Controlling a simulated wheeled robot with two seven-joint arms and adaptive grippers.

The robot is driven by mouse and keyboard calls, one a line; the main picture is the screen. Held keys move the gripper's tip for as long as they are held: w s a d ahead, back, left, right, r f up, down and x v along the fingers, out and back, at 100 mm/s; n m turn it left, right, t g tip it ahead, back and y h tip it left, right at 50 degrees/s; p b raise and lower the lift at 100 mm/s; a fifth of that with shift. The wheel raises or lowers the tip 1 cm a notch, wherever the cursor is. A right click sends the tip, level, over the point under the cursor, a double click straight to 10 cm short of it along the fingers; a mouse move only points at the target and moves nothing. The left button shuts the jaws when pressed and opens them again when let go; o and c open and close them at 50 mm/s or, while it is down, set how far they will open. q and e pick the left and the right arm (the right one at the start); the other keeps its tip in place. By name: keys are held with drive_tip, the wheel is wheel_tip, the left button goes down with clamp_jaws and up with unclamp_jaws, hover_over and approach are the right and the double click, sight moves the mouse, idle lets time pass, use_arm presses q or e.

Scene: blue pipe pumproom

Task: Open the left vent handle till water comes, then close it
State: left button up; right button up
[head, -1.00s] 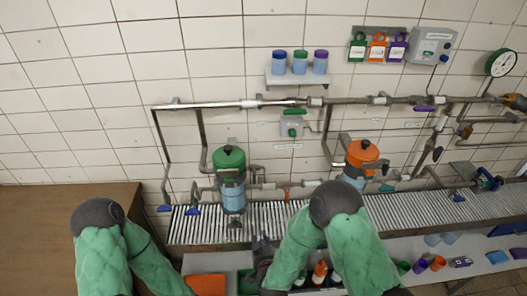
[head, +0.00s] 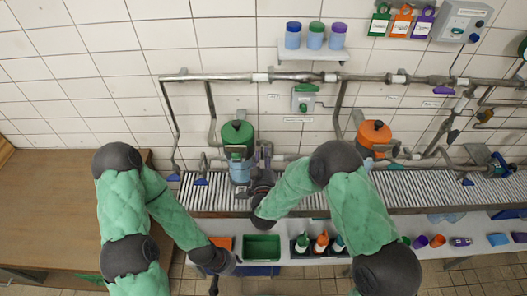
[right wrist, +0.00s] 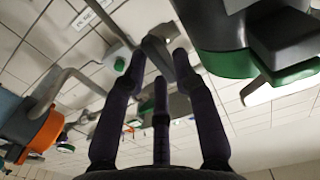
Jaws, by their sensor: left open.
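The green-lidded vessel (head: 237,134) with a blue lower part stands against the pipes at the left of the head view. My right gripper (head: 263,152) is raised just right of it, fingers pointing up at the pipework. In the right wrist view its dark fingers (right wrist: 160,62) stand apart, with a grey lever-like part (right wrist: 157,46) at their tips; I cannot tell whether they touch it. It may be the left vent handle, but the head view hides it behind the gripper. My left gripper (head: 225,275) is open and empty, low in front of the counter. No water is visible.
An orange-lidded vessel (head: 374,134) stands to the right. A slatted drain grate (head: 425,192) runs below the pipes. A green bin (head: 262,247) and several bottles (head: 321,241) sit in front. A wooden table (head: 45,200) is at left.

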drive_tip(key=shift+w, duration=1.15)
clamp_jaws()
